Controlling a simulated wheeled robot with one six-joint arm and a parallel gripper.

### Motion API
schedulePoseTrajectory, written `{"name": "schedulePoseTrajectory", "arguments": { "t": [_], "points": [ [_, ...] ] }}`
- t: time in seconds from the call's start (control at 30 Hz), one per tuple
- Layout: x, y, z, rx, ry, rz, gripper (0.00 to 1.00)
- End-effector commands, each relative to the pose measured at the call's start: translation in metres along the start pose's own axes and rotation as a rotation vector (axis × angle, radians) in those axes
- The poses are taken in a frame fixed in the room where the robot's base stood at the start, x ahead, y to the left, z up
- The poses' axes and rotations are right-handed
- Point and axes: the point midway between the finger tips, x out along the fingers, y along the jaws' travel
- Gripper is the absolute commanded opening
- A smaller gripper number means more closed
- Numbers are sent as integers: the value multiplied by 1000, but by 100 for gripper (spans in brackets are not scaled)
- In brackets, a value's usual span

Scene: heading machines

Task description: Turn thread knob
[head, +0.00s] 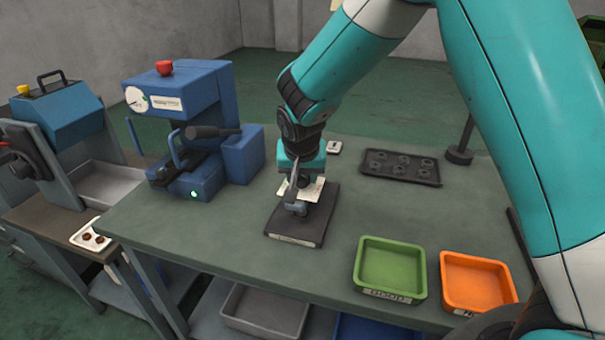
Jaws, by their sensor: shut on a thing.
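A dark flat block (315,228) with a pale label on its front edge lies on the green-topped workbench. A small grey fitting, which looks like the thread knob (297,208), stands on its left part. My gripper (295,200) points down over the block and is shut on this fitting. The jaws and the fitting overlap, so the exact grip and the knob's turn angle are hard to tell. A white card or plate (316,188) shows just behind the fingers, partly hidden by them.
A blue machine (180,95) with a red button stands left of the block. A green tray (390,268) and an orange tray (478,281) sit at front right. A dark tray with round recesses (400,167) and a post (460,155) are behind. The bench left of the block is clear.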

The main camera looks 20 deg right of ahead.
Motion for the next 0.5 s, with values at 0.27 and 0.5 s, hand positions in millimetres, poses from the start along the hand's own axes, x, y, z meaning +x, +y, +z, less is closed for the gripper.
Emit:
{"name": "schedulePoseTrajectory", "arguments": {
  "t": [0.27,0.5],
  "points": [
    [0,0,1,5,-3,4,18],
    [0,0,1,4,-3,3,60]
  ]
}}
